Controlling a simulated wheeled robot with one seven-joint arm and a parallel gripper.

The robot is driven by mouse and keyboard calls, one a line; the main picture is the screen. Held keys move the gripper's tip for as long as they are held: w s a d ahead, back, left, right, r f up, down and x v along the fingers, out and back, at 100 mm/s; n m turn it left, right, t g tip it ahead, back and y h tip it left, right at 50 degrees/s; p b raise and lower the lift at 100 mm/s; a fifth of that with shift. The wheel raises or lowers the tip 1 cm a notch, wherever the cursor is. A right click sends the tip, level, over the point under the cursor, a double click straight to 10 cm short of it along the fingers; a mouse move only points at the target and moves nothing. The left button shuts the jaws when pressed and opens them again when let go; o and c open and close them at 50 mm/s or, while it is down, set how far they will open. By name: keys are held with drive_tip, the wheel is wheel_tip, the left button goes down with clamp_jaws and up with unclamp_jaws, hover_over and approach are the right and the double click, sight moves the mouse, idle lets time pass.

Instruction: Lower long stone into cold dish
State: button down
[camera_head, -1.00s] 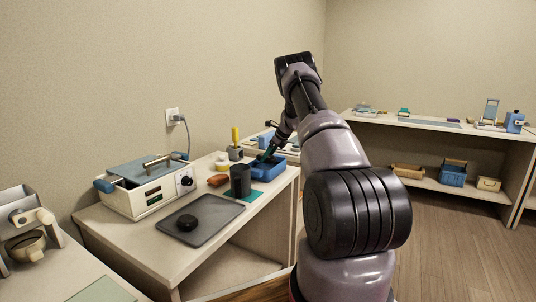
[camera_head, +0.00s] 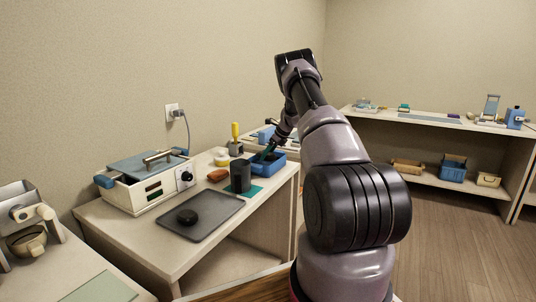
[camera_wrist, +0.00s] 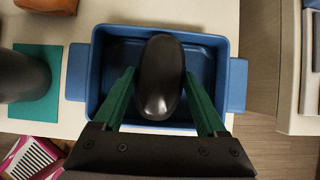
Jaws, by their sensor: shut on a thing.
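The long stone (camera_wrist: 160,78) is dark, smooth and oval in the wrist view. My gripper (camera_wrist: 160,95) has its two green fingers shut on the stone's sides. The cold dish appears to be the blue rectangular tub (camera_wrist: 215,62) with side handles, and the stone is over its inside, within its walls as seen from above. Whether the stone touches the floor of the tub cannot be told. In the head view the tub (camera_head: 277,168) stands at the far right end of the counter, with my gripper (camera_head: 266,155) reaching down into it; the stone is not clear there.
A dark cylinder (camera_head: 241,176) stands on a teal mat (camera_wrist: 38,104) just left of the tub. A white warmer (camera_head: 150,185) with a blue-grey lid stands at the left. A reddish-brown block (camera_head: 217,175) lies behind the cylinder.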

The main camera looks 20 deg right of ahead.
sight(273, 154)
drive_tip(key=shift+f, duration=2.3)
idle(0.8)
unclamp_jaws()
drive_tip(key=v, duration=1.1)
drive_tip(key=shift+w, duration=0.1)
drive_tip(key=s+a+r+n, duration=0.3)
drive_tip(key=s+a+r, duration=0.1)
drive_tip(key=r, duration=0.3)
drive_tip(key=s+a+r+n, duration=0.25)
drive_tip(key=a+r, duration=0.25)
drive_tip(key=r, duration=0.3)
drive_tip(key=s+a+r+n, duration=0.3)
drive_tip(key=s+a+r, duration=0.1)
drive_tip(key=r, duration=0.3)
drive_tip(key=s+a+r+n, duration=0.3)
drive_tip(key=s+a+r, duration=0.1)
drive_tip(key=s, duration=0.3)
drive_tip(key=s+a+r+n, duration=0.3)
drive_tip(key=s+a+r, duration=0.2)
drive_tip(key=s, duration=0.2)
drive_tip(key=s+a+n+t+h, duration=0.1)
drive_tip(key=s+a+n, duration=0.2)
drive_tip(key=s, duration=0.8)
drive_tip(key=s+a+f+n, duration=0.1)
drive_tip(key=s+a+n, duration=0.2)
drive_tip(key=s+n, duration=0.4)
drive_tip(key=s, duration=0.4)
drive_tip(key=shift+s+f+t+h, duration=0.15)
drive_tip(key=shift+s+t+h, duration=0.25)
